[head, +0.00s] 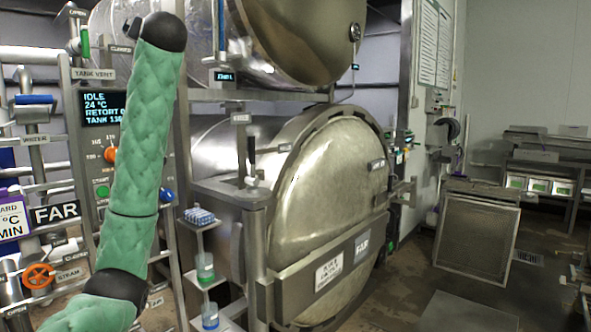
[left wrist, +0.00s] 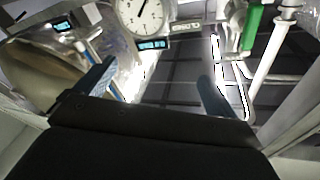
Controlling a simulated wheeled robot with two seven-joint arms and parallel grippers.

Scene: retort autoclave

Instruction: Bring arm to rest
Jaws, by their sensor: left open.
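My left arm (head: 138,155), in green padded covering with black joints, rises from the bottom left of the head view to near the top edge. My left gripper is outside the head view. In the left wrist view my left gripper (left wrist: 157,73) has its two dark fingers wide apart, with nothing seen between them. Beyond the fingers are a round dial gauge (left wrist: 143,14), a green-handled valve (left wrist: 251,27) and pale pipes. My right arm and gripper show in neither view.
Behind my arm stands a control panel (head: 92,140) with a screen reading IDLE, knobs and an orange valve wheel (head: 38,276). The retort's large round door (head: 335,190) is shut. A narrow shelf stand (head: 203,222) holds small containers. Open floor (head: 400,285) lies to the right.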

